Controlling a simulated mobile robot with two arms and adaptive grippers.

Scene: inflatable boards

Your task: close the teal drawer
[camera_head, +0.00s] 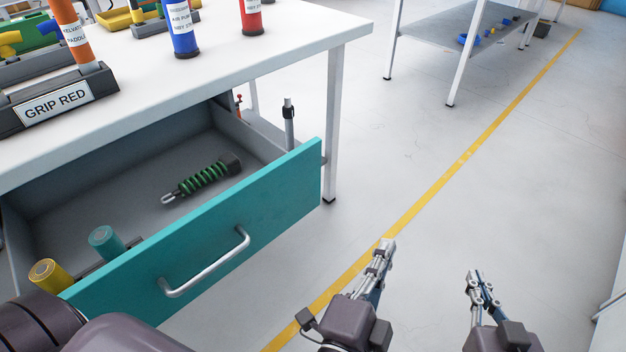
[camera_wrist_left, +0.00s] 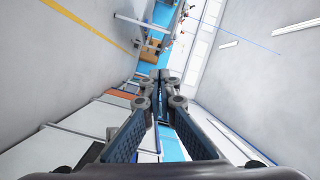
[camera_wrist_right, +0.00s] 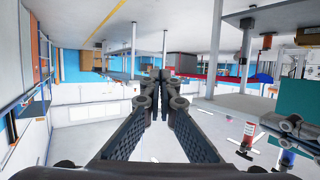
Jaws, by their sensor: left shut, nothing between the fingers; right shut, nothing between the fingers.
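The teal drawer (camera_head: 200,238) stands pulled out from under the white workbench, with a silver bar handle (camera_head: 206,262) on its front. Inside it lie a green-coiled shock absorber (camera_head: 204,178), a teal cylinder (camera_head: 106,242) and a yellow cylinder (camera_head: 48,278). My left gripper (camera_head: 385,248) is shut and empty, to the right of the drawer front and apart from it. My right gripper (camera_head: 474,275) is shut and empty, further right over the floor. The shut fingers also show in the left wrist view (camera_wrist_left: 161,76) and the right wrist view (camera_wrist_right: 161,76).
The white workbench (camera_head: 290,30) carries a "GRIP RED" holder (camera_head: 58,102), a blue bottle (camera_head: 181,28) and a red bottle (camera_head: 251,16). A bench leg (camera_head: 333,120) stands beside the drawer's right end. A shelved table (camera_head: 440,38) is at the back. The floor on the right is clear.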

